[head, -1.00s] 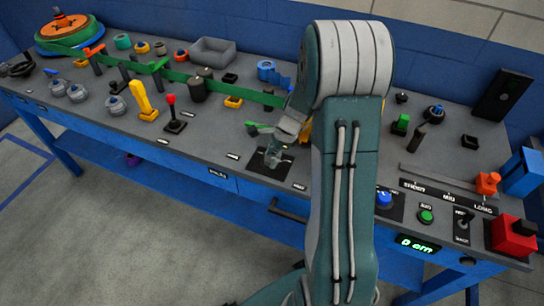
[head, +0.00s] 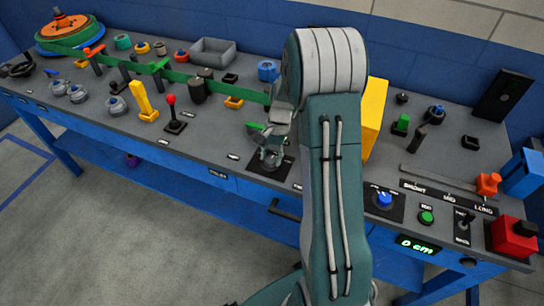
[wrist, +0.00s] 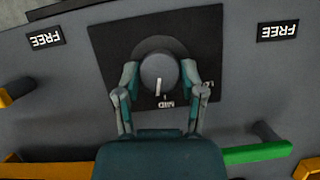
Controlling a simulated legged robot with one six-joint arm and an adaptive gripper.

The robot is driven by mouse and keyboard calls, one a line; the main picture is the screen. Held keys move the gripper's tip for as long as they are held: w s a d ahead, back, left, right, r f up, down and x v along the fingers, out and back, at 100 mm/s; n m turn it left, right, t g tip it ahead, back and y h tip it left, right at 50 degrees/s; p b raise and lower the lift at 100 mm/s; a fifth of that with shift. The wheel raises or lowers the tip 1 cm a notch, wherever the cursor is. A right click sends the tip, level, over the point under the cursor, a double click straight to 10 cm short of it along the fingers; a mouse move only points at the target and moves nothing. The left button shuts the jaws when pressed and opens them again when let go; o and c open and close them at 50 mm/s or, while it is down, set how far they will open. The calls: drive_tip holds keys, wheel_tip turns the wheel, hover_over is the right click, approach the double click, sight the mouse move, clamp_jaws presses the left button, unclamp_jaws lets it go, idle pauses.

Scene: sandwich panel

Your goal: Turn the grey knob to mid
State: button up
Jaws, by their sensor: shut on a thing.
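The grey knob (wrist: 160,74) sits on a black square plate (wrist: 205,35) near the front edge of the bench. It is round, with a white pointer line on its face. In the wrist view the line points down, close to the MID label (wrist: 166,104); whether it lines up exactly I cannot tell. My gripper (wrist: 160,78) has one finger on each side of the knob and is shut on it. In the head view my gripper (head: 271,158) is at the knob's plate (head: 262,171), and its fingers partly hide the knob.
FREE labels (wrist: 278,30) flank the plate in the wrist view. A green bar (wrist: 255,153) lies close to my gripper. A red-topped lever (head: 173,115) and a yellow handle (head: 143,101) stand to the left. A yellow block (head: 374,115) and a blue knob (head: 383,199) are to the right.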

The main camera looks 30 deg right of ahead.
drive_tip(key=shift+w+a+n+g+h, duration=0.15)
drive_tip(key=shift+n+g+h, duration=0.2)
drive_tip(key=shift+n, duration=0.85)
drive_tip(key=o, duration=1.2)
drive_tip(key=shift+c, duration=0.2)
drive_tip(key=v, duration=1.2)
drive_tip(key=shift+a+f, duration=0.1)
drive_tip(key=shift+a, duration=0.05)
